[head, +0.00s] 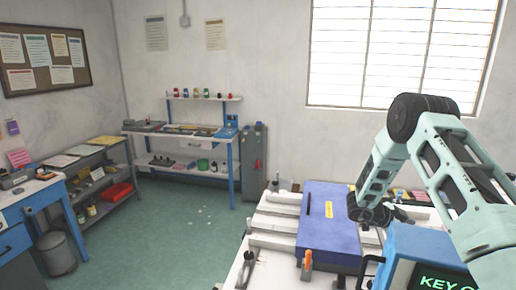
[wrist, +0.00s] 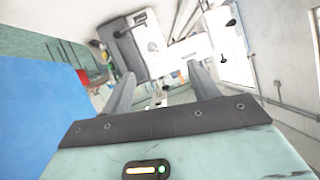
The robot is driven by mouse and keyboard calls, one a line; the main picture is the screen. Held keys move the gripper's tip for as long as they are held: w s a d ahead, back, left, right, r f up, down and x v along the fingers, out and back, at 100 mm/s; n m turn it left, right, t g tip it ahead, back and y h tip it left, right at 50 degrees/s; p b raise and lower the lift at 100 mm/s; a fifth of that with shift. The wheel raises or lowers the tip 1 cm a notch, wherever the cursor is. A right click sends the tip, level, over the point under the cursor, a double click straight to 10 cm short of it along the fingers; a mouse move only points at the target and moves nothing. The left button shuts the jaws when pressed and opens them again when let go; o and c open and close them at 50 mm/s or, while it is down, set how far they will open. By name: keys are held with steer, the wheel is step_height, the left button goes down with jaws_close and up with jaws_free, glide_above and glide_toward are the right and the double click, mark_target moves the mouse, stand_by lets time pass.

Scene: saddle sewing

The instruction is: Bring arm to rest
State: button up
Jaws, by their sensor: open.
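My arm (head: 437,150) rises at the right of the head view, bends at a dark elbow joint and comes down over the right part of the white worktable (head: 262,238). My gripper's fingers are not clear in the head view. In the wrist view my gripper (wrist: 163,80) is open, with two grey fingers spread apart and nothing between them. Beyond the fingers a white and grey machine (wrist: 135,48) shows at a tilt, apart from them.
A blue-purple block (head: 327,225) lies on the worktable beside my arm. An orange-handled tool (head: 307,262) stands in front of it. Shelves (head: 180,133) line the back wall. Floor at left is mostly free.

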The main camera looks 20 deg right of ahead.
steer(key=w+a+r+n+t+y+b, duration=0.15)
steer(key=w+a+n+t, duration=0.3)
steer(key=w+a, duration=0.45)
steer(key=w+a+r+n+t+y+b, duration=0.1)
steer(key=w+a+n+t+y+b, duration=0.25)
steer(key=w+a+t, duration=0.45)
steer(key=s+a+r+n+y+b, duration=0.1)
steer(key=s+a+n+y+b, duration=0.25)
steer(key=a, duration=0.95)
steer(key=s+a+r+n+y+b, duration=0.15)
steer(key=a+n+y, duration=0.35)
steer(key=a, duration=0.8)
steer(key=s+a+f+n+g+y+b, duration=0.1)
steer(key=s+a+n+g+b, duration=0.1)
steer(key=s+a+n, duration=0.6)
steer(key=s+a+f+n+g+y+b, duration=0.1)
steer(key=s+a+n+g+y+b, duration=0.15)
steer(key=s+a, duration=0.6)
steer(key=s+d+f+n+g+h+b, duration=0.1)
steer(key=s+d+n+h, duration=0.1)
steer(key=s, duration=0.7)
steer(key=s+d+f+n+g+h+b, duration=0.1)
steer(key=s+d, duration=0.4)
steer(key=s, duration=0.5)
steer(key=shift+f+n+g+h, duration=0.2)
steer(key=shift+n+g+h, duration=0.45)
steer(key=shift+n, duration=0.55)
